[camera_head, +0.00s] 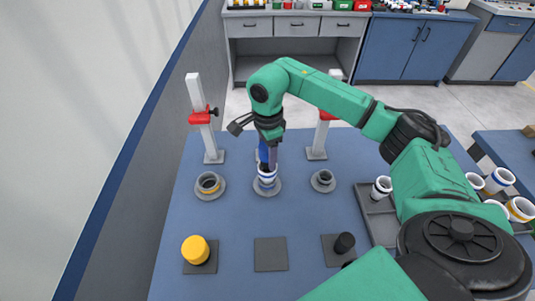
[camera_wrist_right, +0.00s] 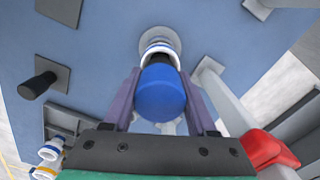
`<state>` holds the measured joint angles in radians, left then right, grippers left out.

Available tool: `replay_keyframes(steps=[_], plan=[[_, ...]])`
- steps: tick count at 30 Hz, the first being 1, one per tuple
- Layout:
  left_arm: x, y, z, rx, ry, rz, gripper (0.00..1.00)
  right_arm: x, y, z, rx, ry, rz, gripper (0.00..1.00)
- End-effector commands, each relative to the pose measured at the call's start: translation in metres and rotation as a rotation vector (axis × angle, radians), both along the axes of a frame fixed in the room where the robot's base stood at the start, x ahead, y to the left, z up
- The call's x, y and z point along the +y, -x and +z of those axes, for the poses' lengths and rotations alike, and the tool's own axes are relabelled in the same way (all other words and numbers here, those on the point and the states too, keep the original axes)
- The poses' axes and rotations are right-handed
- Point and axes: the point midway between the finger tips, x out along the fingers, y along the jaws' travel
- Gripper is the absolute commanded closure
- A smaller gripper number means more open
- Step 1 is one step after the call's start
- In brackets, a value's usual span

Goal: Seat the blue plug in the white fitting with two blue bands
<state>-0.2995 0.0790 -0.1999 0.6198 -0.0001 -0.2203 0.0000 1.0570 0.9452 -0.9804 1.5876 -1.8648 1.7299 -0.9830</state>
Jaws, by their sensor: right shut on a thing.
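The white fitting with two blue bands (camera_head: 267,183) stands upright on a round grey base in the middle of the table. It also shows in the right wrist view (camera_wrist_right: 159,46), beyond the plug. The blue plug (camera_head: 263,152) is held directly over the fitting's mouth, close to upright. Its round blue end (camera_wrist_right: 162,94) fills the space between the fingers in the wrist view. My right gripper (camera_head: 268,153) points down and is shut on the plug. The plug's lower end is hidden, so I cannot tell whether it has entered the mouth. My left gripper is out of view.
Posts with red clamps (camera_head: 201,117) rise behind. A yellow plug (camera_head: 196,249) and black plug (camera_head: 344,242) stand on pads; the middle pad (camera_head: 270,254) is empty. A tray (camera_head: 376,220) holds white fittings.

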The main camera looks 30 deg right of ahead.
Motion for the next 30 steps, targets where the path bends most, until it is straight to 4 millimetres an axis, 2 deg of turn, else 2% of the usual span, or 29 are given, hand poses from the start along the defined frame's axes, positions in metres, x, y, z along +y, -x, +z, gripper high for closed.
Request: replay_keyframes(steps=[30], plan=[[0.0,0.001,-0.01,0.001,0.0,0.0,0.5,0.0,0.0,-0.012,0.0,0.0,0.0,1.0]])
